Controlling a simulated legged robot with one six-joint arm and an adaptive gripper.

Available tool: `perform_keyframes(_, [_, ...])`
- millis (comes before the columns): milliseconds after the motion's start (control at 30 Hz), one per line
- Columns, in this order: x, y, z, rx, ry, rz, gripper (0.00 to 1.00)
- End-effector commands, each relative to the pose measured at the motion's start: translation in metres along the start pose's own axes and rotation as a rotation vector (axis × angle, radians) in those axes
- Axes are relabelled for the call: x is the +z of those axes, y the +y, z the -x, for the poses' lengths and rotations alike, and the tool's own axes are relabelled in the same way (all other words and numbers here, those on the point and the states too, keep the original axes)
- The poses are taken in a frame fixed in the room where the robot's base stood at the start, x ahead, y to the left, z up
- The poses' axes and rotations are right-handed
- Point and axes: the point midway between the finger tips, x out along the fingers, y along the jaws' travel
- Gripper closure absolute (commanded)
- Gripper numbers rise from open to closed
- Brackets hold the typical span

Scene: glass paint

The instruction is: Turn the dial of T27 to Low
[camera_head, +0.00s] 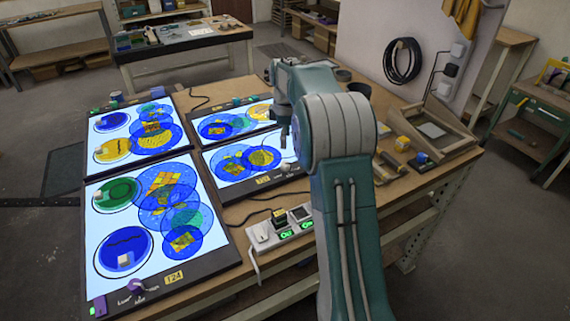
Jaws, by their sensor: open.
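Several lit light panels lie on the workbench, with dials along their dark frames. The front-left panel has a purple dial (137,287) with small lettering around it and a yellow tag (174,277) that seems to read T24. The front-right panel (230,187) has a yellow tag (263,180) too small to read and a pale dial (286,167) on its near frame edge. I cannot tell which panel is T27 or where its pointer sits. My gripper (284,142) is open above the front-right panel's right part, near that dial. My arm hides part of this area.
A power strip (283,235) with plugs and green lights lies on the bench in front of the right panel. A yellow tool (402,144) and a wooden tray (435,131) stand at right. Blue and yellow discs cover the panels.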

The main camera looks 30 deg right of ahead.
Motion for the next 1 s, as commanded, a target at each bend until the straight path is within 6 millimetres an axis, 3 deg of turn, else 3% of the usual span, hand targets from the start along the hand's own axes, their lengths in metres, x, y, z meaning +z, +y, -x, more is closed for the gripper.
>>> perform_keyframes(500, [0.000, -0.001, -0.088, -0.002, -0.001, -0.002, 0.24])
perform_keyframes(700, [0.000, -0.001, -0.100, 0.000, 0.000, -0.002, 0.24])
perform_keyframes(933, [0.000, -0.001, -0.101, 0.001, 0.000, -0.002, 0.24])
perform_keyframes(967, [0.000, -0.001, -0.101, 0.001, 0.000, -0.002, 0.33])
perform_keyframes(1000, [0.000, -0.001, -0.101, 0.001, 0.000, -0.002, 0.51])
